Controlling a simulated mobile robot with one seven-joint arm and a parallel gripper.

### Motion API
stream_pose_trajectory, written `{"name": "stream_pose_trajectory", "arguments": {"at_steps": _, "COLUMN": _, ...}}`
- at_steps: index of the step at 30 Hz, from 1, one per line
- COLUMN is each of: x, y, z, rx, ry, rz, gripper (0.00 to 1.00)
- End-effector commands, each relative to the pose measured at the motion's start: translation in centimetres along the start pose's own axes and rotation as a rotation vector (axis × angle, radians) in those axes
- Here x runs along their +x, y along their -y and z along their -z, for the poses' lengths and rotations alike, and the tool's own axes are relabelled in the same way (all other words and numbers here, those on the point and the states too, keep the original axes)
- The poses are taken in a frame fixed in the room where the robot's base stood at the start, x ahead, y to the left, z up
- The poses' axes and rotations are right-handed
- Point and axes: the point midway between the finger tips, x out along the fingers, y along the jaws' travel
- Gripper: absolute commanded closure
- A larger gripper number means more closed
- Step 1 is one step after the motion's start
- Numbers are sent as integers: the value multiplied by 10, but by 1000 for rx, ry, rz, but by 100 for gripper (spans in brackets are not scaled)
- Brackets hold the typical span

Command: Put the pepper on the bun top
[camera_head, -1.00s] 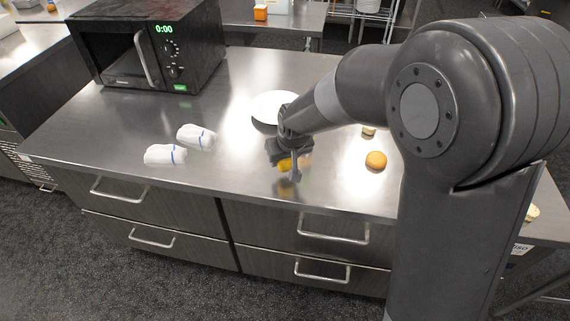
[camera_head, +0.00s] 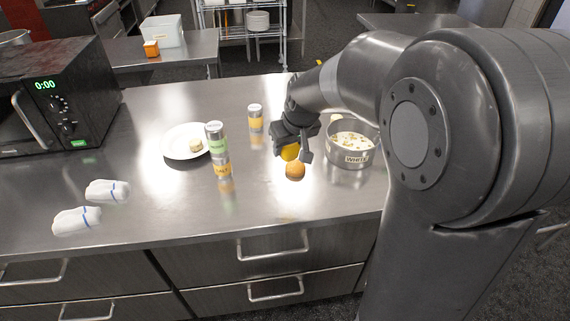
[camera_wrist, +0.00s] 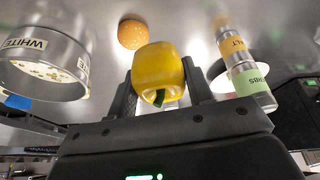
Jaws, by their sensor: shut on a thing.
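My gripper (camera_head: 291,152) is shut on the yellow pepper (camera_head: 289,153) and holds it above the counter. The pepper also shows between the two fingers in the wrist view (camera_wrist: 158,65), its green stem end facing the camera. The bun top (camera_head: 295,173), round and golden brown, lies on the counter just below and in front of the pepper in the head view. In the wrist view the bun top (camera_wrist: 131,33) shows just beyond the pepper, up and to the left. The pepper looks apart from the bun top, but the exact gap is hard to tell.
A pot labelled WHITE (camera_head: 352,152) with pale contents stands close right of my gripper. A green-labelled shaker (camera_head: 215,138), apparently above an orange-labelled one (camera_head: 223,168), and another shaker (camera_head: 256,122) stand left. White cloths (camera_head: 78,220) lie front left.

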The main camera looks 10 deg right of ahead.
Motion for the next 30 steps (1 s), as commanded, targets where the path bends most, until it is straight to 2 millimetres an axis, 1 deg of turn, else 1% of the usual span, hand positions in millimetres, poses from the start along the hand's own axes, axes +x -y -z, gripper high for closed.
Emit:
{"name": "stream_pose_trajectory", "arguments": {"at_steps": 1, "x": -4, "y": -25, "z": -1, "rx": 51, "ry": 0, "rz": -21, "gripper": 76}}
{"name": "stream_pose_trajectory", "arguments": {"at_steps": 3, "x": -10, "y": -55, "z": -4, "rx": 114, "ry": 0, "rz": -47, "gripper": 76}}
{"name": "stream_pose_trajectory", "arguments": {"at_steps": 6, "x": -18, "y": -91, "z": -10, "rx": 187, "ry": 0, "rz": -79, "gripper": 76}}
{"name": "stream_pose_trajectory", "arguments": {"at_steps": 9, "x": -24, "y": -115, "z": -16, "rx": 240, "ry": 1, "rz": -102, "gripper": 76}}
{"name": "stream_pose_trajectory", "arguments": {"at_steps": 12, "x": -26, "y": -127, "z": -19, "rx": 267, "ry": 2, "rz": -114, "gripper": 76}}
{"name": "stream_pose_trajectory", "arguments": {"at_steps": 14, "x": -23, "y": -127, "z": -18, "rx": 273, "ry": 2, "rz": -116, "gripper": 76}}
{"name": "stream_pose_trajectory", "arguments": {"at_steps": 16, "x": -15, "y": -121, "z": -14, "rx": 275, "ry": 3, "rz": -117, "gripper": 76}}
{"name": "stream_pose_trajectory", "arguments": {"at_steps": 25, "x": 42, "y": -75, "z": 17, "rx": 272, "ry": 4, "rz": -117, "gripper": 76}}
{"name": "stream_pose_trajectory", "arguments": {"at_steps": 27, "x": 53, "y": -66, "z": 22, "rx": 273, "ry": 4, "rz": -117, "gripper": 76}}
{"name": "stream_pose_trajectory", "arguments": {"at_steps": 30, "x": 63, "y": -58, "z": 29, "rx": 275, "ry": 1, "rz": -118, "gripper": 76}}
